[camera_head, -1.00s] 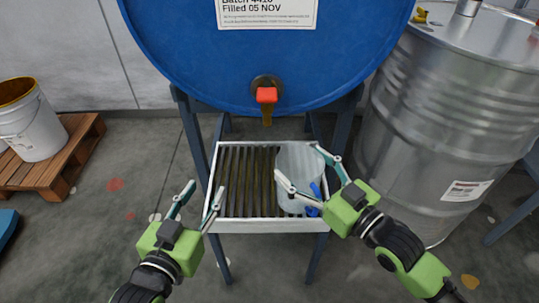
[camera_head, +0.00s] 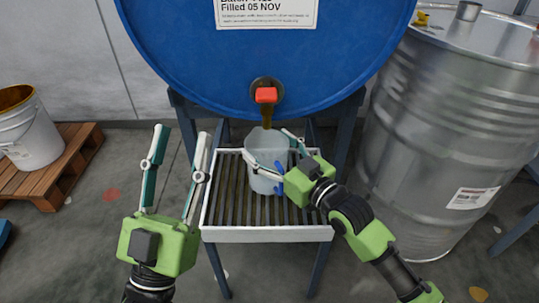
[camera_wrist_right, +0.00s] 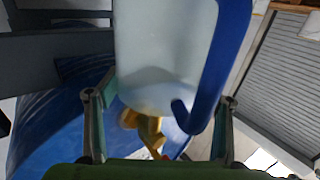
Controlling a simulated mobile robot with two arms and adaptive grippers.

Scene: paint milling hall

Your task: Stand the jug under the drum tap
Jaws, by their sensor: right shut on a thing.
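The jug (camera_head: 264,158) is a translucent whitish vessel with a blue handle (camera_wrist_right: 225,60). It is upright over the slatted drip tray (camera_head: 270,235), with its mouth just below the drum tap (camera_head: 266,116). I cannot tell whether its base touches the slats. The tap has a red lever and a brass spout; it also shows in the right wrist view (camera_wrist_right: 148,132). My right gripper (camera_head: 266,144) is shut on the jug, a finger on each side, reaching in from the right. My left gripper (camera_head: 181,138) is open and empty, left of the tray.
The blue drum (camera_head: 190,45) lies on a dark stand (camera_head: 187,120) above the tray. A large metal drum (camera_head: 430,130) stands close on the right. A white bucket (camera_head: 30,135) sits on a wooden pallet (camera_head: 75,165) at the left.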

